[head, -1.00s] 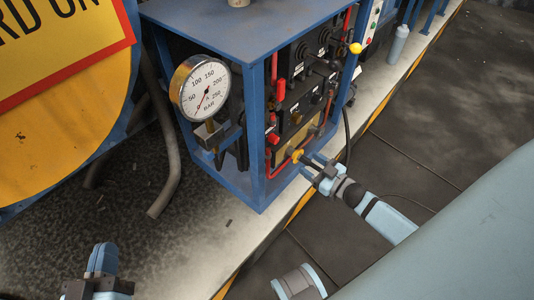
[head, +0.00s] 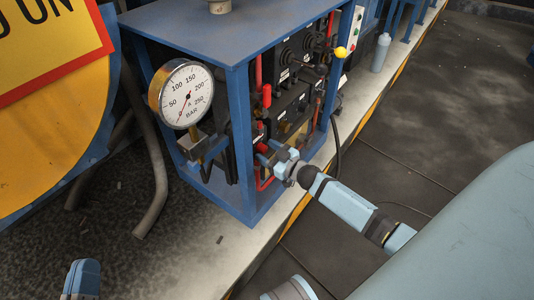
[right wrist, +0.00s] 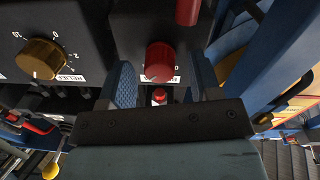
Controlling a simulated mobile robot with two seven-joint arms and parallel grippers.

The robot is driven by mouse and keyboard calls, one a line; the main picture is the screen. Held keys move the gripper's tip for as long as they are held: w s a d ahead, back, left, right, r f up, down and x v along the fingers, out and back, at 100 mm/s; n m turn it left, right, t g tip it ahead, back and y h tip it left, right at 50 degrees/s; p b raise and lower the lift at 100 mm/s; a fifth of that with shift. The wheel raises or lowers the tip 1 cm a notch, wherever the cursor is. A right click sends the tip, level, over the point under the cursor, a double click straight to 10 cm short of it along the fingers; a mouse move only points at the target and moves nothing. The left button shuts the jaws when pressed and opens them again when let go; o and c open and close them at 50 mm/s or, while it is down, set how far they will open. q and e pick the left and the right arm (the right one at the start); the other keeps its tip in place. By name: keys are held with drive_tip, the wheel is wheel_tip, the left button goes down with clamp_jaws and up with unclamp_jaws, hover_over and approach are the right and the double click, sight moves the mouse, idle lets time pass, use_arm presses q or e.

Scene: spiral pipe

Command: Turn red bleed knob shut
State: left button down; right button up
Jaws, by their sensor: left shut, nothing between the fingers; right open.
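The red knob (right wrist: 160,61) shows in the right wrist view, on a dark panel with a white label under it, partly covered. My right gripper (right wrist: 163,84) is open, with one blue finger on each side of the knob's lower part; I cannot tell whether they touch it. In the head view my right gripper (head: 269,153) reaches into the front of the blue frame and hides the knob there. My left gripper (head: 82,270) is shut and empty at the bottom left, partly out of the picture, far from the panel.
A pressure gauge (head: 187,95) stands left of the blue frame (head: 241,140). A brass knob (right wrist: 42,59) sits left of the red one. A red handle (right wrist: 188,12) hangs above, and a smaller red part (right wrist: 160,96) lies below. A yellow ball (head: 341,53) sticks out at right.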

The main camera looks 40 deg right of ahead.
drive_tip(key=shift+w, duration=0.15)
drive_tip(key=shift+c, duration=0.5)
drive_tip(key=c, duration=0.8)
drive_tip(key=shift+c, duration=0.2)
